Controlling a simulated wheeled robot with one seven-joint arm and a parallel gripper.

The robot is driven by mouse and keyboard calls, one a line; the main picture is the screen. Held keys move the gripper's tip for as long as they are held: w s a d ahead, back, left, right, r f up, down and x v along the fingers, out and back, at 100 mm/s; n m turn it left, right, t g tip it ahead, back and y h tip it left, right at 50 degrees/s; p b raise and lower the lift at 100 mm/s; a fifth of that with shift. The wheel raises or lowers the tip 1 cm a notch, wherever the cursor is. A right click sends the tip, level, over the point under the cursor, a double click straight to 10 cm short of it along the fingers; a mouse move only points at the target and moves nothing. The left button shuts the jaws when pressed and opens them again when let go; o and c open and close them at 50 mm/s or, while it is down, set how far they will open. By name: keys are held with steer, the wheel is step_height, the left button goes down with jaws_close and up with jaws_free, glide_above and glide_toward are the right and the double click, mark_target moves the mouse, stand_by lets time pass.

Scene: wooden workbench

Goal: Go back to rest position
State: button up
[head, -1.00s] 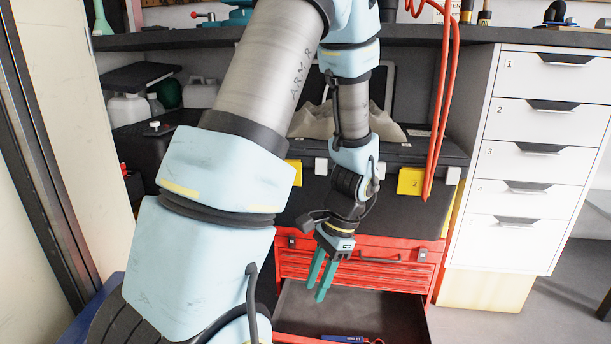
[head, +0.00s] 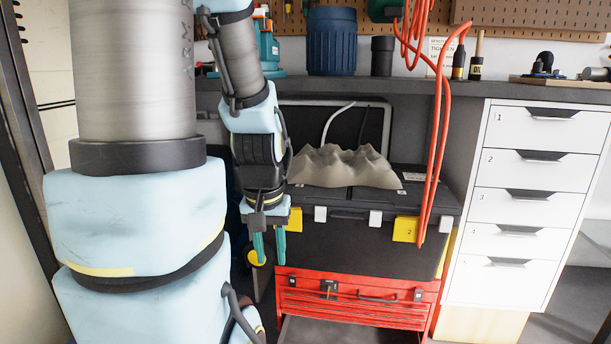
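My gripper (head: 269,256) has two teal fingers that point down, with a gap between them and nothing held. It hangs in front of the left end of the black toolbox (head: 345,237), above and left of the red tool chest (head: 355,298). My arm fills the left of the view and hides what is behind it. An open drawer (head: 350,331) of the red chest shows at the bottom edge; most of its inside is out of view.
A grey lumpy object (head: 345,166) lies on the black toolbox. Orange cables (head: 437,150) hang from above in front of the workbench (head: 470,88). A white drawer cabinet (head: 525,200) stands at the right. Open floor shows at the lower right.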

step_height(320, 180, up, 29)
steer(key=p, duration=2.7)
steer(key=shift+r, duration=0.2)
steer(key=shift+o, duration=0.2)
steer(key=shift+f, duration=0.1)
